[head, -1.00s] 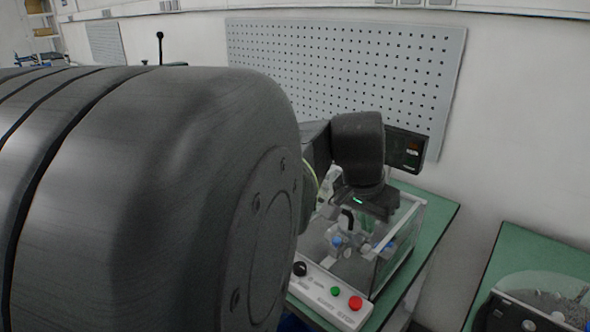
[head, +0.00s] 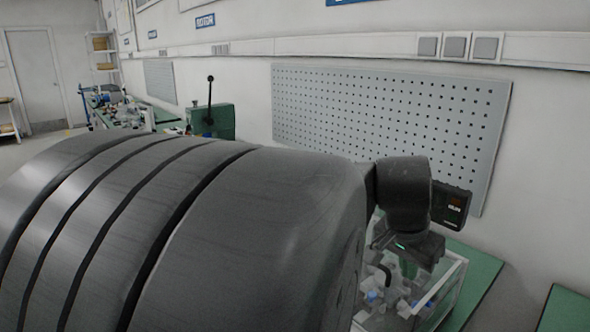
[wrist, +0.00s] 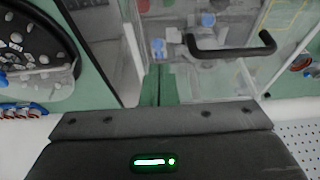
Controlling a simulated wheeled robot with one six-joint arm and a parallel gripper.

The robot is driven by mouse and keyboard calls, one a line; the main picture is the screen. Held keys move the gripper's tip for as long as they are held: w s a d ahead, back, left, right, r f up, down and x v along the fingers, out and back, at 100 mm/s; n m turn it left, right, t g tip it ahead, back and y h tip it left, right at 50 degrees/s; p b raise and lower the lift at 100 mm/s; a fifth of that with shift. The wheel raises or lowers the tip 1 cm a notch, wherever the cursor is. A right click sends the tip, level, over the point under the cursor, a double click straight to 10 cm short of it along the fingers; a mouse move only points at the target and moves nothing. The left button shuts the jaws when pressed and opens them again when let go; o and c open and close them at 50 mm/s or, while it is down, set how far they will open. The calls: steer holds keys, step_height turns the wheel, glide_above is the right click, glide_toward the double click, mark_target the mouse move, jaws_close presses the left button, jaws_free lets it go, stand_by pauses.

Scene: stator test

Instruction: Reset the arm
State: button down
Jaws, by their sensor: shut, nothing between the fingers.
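My arm runs across the head view, with its large dark link filling the lower left and middle. My gripper (head: 409,268) hangs below the wrist at the right, over a clear-walled box (head: 452,285). In the wrist view my gripper (wrist: 159,72) shows two green fingers side by side, shut and empty. A black handle (wrist: 232,50) of the clear box lies just beyond and right of the fingertips. Blue-topped fixtures (wrist: 158,45) show inside the box. My arm hides much of the box's left side in the head view.
The box stands on a green table (head: 478,262) close to a wall with a grey pegboard (head: 390,120). A green press with a black lever (head: 210,105) stands farther back. A dark round tray of parts (wrist: 35,50) shows at the wrist view's left.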

mark_target(404, 296)
step_height(404, 296, down, 5)
steer(key=b, duration=0.3)
steer(key=shift+b, duration=0.3)
